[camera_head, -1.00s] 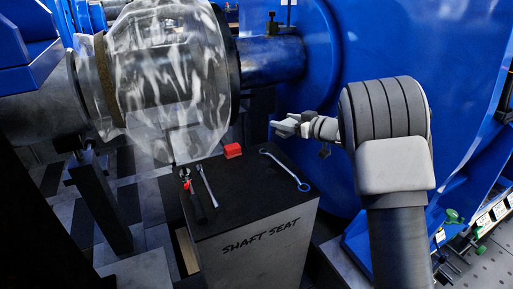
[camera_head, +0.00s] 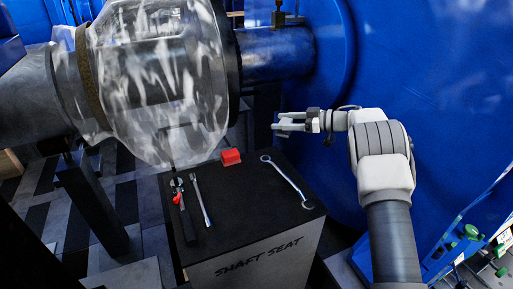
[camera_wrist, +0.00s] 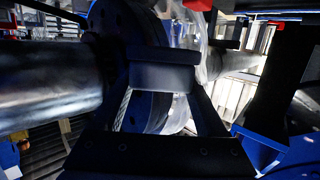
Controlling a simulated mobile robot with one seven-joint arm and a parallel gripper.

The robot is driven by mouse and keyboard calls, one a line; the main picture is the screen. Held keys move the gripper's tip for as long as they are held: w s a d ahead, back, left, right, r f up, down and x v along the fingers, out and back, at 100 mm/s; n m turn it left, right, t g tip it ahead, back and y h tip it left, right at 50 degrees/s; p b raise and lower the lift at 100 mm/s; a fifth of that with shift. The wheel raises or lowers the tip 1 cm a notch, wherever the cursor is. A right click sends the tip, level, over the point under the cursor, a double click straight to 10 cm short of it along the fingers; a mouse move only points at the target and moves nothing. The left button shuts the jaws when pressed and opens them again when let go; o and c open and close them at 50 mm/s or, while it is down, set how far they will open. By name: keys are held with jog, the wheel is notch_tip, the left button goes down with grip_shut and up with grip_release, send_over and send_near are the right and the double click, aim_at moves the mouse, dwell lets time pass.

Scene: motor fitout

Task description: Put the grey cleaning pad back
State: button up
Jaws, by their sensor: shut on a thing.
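My gripper (camera_head: 279,122) is in the head view, right of centre, above the back right of the black-topped stand and in front of the big blue housing. Its fingers point left. In the wrist view a dark grey block, apparently the grey cleaning pad (camera_wrist: 162,76), sits across the fingers, and the gripper is shut on it. The pad cannot be made out clearly in the head view. It is held in the air, apart from the stand top.
The stand (camera_head: 240,213), marked SHAFT SEAT, carries a red block (camera_head: 230,157), a long spanner (camera_head: 287,181), another wrench (camera_head: 201,201) and a red-marked tool (camera_head: 182,208). Behind are a shaft (camera_head: 276,54), a clear wrapped drum (camera_head: 160,80) and a blue housing (camera_head: 430,80).

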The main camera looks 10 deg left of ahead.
jog(key=a+f+b, duration=0.1)
jog(key=a+f, duration=0.2)
jog(key=a+f+b, duration=0.2)
jog(key=a+f, duration=0.1)
jog(key=a+f+b, duration=0.2)
jog(key=a+f, duration=0.1)
jog(key=f, duration=0.1)
jog(key=shift+w+a, duration=0.35)
jog(key=shift+a, duration=0.05)
jog(key=shift+r, duration=0.1)
jog(key=shift+f, duration=0.7)
jog(key=o, duration=1.4)
jog(key=shift+s+f, duration=0.15)
jog(key=shift+f, duration=0.05)
jog(key=shift+o, duration=0.2)
jog(key=shift+r, duration=0.35)
jog(key=p+v, duration=0.1)
jog(key=v, duration=0.3)
jog(key=p+v, duration=0.1)
jog(key=v, duration=0.3)
jog(key=r+p+v, duration=0.1)
jog(key=v, duration=0.3)
